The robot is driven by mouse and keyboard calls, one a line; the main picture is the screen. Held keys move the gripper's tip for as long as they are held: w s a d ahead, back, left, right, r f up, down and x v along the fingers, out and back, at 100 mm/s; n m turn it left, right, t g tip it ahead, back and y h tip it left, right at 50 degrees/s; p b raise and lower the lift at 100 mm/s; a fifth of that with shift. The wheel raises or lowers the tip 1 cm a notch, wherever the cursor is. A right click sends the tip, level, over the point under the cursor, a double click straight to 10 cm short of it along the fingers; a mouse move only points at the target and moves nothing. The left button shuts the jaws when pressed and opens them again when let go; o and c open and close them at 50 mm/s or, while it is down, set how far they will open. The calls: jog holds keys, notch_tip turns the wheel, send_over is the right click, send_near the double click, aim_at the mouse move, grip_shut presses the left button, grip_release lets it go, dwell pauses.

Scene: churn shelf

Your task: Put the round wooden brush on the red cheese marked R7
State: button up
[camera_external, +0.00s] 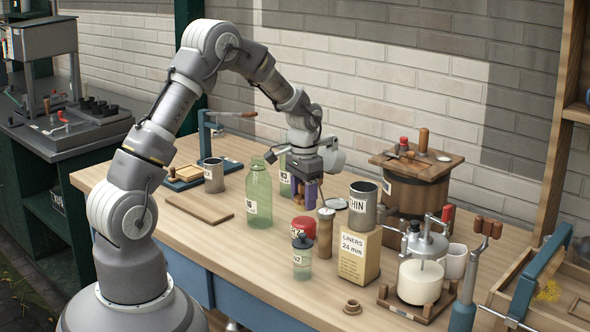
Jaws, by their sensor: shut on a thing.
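My gripper (305,181) points down above the middle of the table. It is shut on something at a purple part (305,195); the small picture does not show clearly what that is. The red cheese (303,227) stands on the table in front of my gripper, its pale label partly hidden by a glass jar marked N2 (302,258). A brown wooden cylinder (326,234) with a greyish top stands upright just right of the cheese. A small round wooden piece (352,306) lies near the front edge. I cannot tell for sure which wooden thing is the brush.
A green bottle (258,197) stands left of the cheese. A LINERS box (359,256) with a grey tin (363,205) on it stands right. A wooden tub (416,190) stands behind, a jar churn (420,280) at right. The front left of the table (190,240) is clear.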

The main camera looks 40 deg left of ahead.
jog(key=shift+w+f+b, duration=0.1)
jog(key=shift+f+b, duration=0.7)
jog(key=shift+f, duration=0.95)
jog(key=shift+f, duration=0.2)
jog(key=o, duration=1)
jog(key=shift+o, duration=0.2)
jog(key=shift+r, duration=0.15)
